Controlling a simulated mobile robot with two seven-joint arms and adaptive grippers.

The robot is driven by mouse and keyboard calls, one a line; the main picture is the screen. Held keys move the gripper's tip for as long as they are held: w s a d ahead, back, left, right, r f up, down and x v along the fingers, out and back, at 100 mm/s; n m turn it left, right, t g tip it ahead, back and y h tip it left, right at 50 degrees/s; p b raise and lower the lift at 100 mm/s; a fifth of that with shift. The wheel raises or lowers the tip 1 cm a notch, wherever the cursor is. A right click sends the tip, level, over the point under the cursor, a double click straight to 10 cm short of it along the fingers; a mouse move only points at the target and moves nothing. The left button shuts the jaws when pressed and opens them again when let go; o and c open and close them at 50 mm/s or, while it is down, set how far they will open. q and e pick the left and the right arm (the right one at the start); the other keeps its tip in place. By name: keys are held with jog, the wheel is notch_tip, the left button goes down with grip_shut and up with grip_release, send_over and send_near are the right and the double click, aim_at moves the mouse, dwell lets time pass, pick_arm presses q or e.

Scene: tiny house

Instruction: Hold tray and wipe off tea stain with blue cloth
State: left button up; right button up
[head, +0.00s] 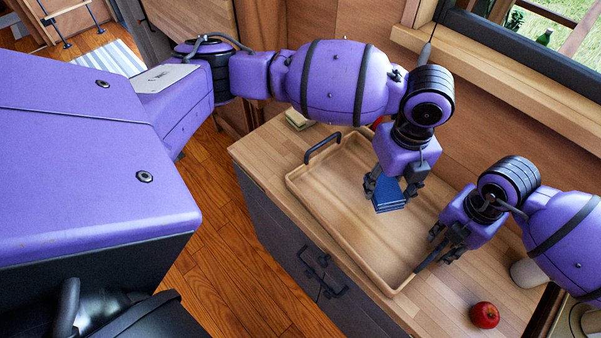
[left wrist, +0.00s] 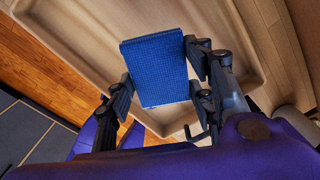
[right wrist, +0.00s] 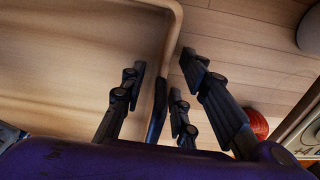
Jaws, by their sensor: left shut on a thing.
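The wooden tray (head: 330,208) lies on the counter, with a dark handle (head: 323,147) at its far left end. My right gripper (head: 447,246) is at the tray's near right end. In the right wrist view its fingers (right wrist: 163,68) are open on either side of the other dark handle (right wrist: 157,108), apart from it. I see no clear tea stain.
A red apple (head: 484,315) sits on the wooden counter (head: 442,298) right of the tray. A white cylindrical item (head: 525,272) stands behind my right arm. Sponge-like pieces (head: 298,120) lie at the far left. The wall and window are behind the counter.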

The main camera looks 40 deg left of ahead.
notch_tip(320, 180, up, 12)
jog(key=shift+f, duration=0.1)
dwell(0.5)
